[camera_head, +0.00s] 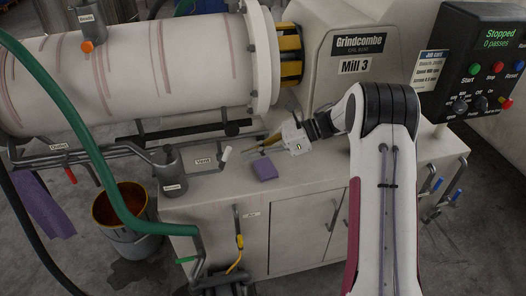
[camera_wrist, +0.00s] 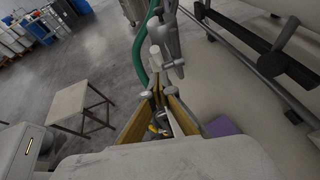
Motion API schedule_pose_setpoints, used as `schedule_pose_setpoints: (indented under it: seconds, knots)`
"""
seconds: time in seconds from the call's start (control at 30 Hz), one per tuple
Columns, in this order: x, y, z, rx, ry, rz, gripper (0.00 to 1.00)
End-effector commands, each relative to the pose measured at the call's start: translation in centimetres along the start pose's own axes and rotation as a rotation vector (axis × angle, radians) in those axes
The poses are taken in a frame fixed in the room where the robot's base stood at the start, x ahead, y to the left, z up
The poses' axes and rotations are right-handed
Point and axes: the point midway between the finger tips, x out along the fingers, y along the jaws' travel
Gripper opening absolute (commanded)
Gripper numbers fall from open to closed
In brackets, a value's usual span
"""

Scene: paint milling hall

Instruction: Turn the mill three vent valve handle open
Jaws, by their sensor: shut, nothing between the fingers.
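The mill, labelled Mill 3 (camera_head: 355,67), stands across the head view. A label that seems to read Vent (camera_head: 203,161) sits on the pipe at its left front. Next to it is a short pale handle (camera_head: 226,153), tilted, which I take for the vent valve handle. In the wrist view a white handle (camera_wrist: 155,56) stands beside a grey valve body (camera_wrist: 172,50), just beyond my fingertips. My gripper (camera_head: 247,149) is shut and empty, with its fingers pointing left towards the handle. It also shows in the wrist view (camera_wrist: 158,92). Contact is not visible.
A purple cloth (camera_head: 264,171) lies on the mill's base below my gripper. A green hose (camera_head: 92,150) and a bucket (camera_head: 122,212) are at left. A pipe with a red handle (camera_head: 70,175) is further left. The control panel (camera_head: 487,65) reads Stopped.

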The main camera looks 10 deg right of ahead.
Motion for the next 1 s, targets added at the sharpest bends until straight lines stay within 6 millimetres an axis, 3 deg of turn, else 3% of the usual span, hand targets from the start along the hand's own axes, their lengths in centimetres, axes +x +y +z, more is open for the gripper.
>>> schedule_pose_setpoints:
  seconds: [0.3,1.0]
  knots:
    - [1.6,0.0,1.6,0.000,0.001,0.000,0.00]
    - [2.0,0.2,2.3,-0.011,0.073,-0.006,0.00]
